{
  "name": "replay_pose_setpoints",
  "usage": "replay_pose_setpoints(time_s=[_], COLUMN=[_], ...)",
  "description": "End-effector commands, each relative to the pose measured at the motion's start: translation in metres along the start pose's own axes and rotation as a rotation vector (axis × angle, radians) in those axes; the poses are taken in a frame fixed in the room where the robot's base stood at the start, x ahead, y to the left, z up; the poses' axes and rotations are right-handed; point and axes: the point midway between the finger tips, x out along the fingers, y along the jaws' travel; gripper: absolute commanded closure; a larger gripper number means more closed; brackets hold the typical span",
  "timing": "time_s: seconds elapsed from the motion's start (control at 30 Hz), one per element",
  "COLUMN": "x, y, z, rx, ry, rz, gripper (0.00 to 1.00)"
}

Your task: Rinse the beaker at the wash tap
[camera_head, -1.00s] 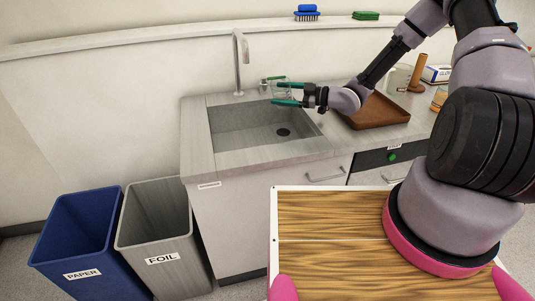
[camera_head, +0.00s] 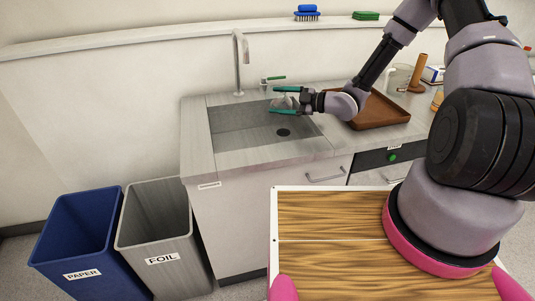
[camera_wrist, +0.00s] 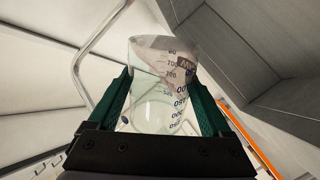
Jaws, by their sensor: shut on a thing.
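My gripper (camera_head: 284,100) is over the right part of the sink (camera_head: 232,128), its green fingers one above the other. It is shut on a clear glass beaker, which shows faintly between the fingers in the head view. In the wrist view the beaker (camera_wrist: 158,95) sits between both fingers (camera_wrist: 160,100), with dark volume marks on its side. Its exact tilt is hard to tell. The wash tap (camera_head: 240,65) is a tall curved spout behind the sink, left of my gripper. I see no water running. A green-handled valve (camera_head: 273,78) is just behind my gripper.
A brown tray (camera_head: 375,118) is on the counter right of the sink, near a glass vessel (camera_head: 398,78) and a brown upright object (camera_head: 418,72). Blue PAPER (camera_head: 80,235) and grey FOIL (camera_head: 160,225) bins stand left of the cabinet.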

Motion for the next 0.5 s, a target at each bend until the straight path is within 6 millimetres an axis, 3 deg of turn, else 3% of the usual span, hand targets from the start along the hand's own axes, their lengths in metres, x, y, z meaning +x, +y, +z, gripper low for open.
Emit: replay_pose_setpoints(time_s=[0.5], x=[0.0013], y=[-0.0050], z=[0.0043], rx=[-0.069], ry=[-0.013], rz=[0.001], gripper=[0.96])
